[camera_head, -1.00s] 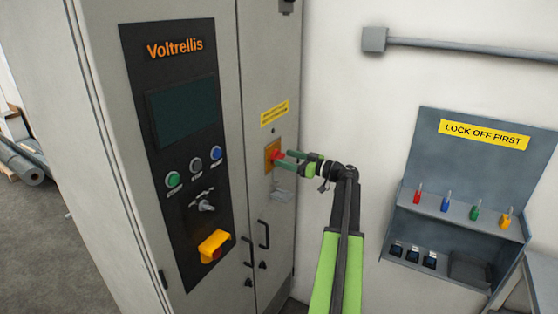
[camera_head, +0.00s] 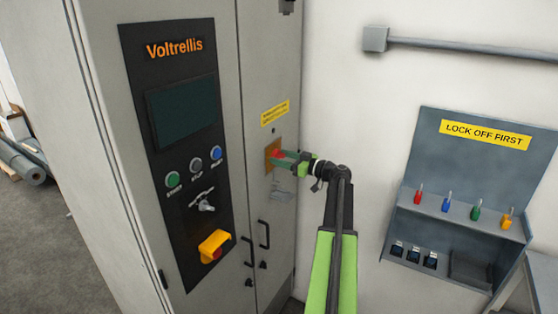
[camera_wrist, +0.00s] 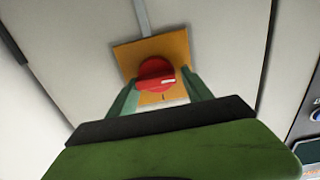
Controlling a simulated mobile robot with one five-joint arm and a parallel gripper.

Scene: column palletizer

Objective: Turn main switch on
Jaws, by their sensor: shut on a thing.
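The main switch is a red rotary knob (camera_wrist: 156,72) on a yellow-orange plate (camera_wrist: 176,47) on the grey cabinet's right-hand door. In the head view the red knob (camera_head: 277,154) is small and partly covered by my gripper (camera_head: 281,155). In the wrist view my gripper (camera_wrist: 160,92) has its two green fingers on either side of the knob, shut on it. A pale mark shows on the knob's lower right in that view. I cannot read the position labels on the plate.
The cabinet's black panel (camera_head: 166,102) carries a screen, buttons, a selector and a yellow-shrouded red button. A yellow label (camera_head: 274,112) sits above the switch, door handles (camera_head: 263,234) below. A lockout station (camera_head: 446,178) with several coloured padlocks hangs on the right wall.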

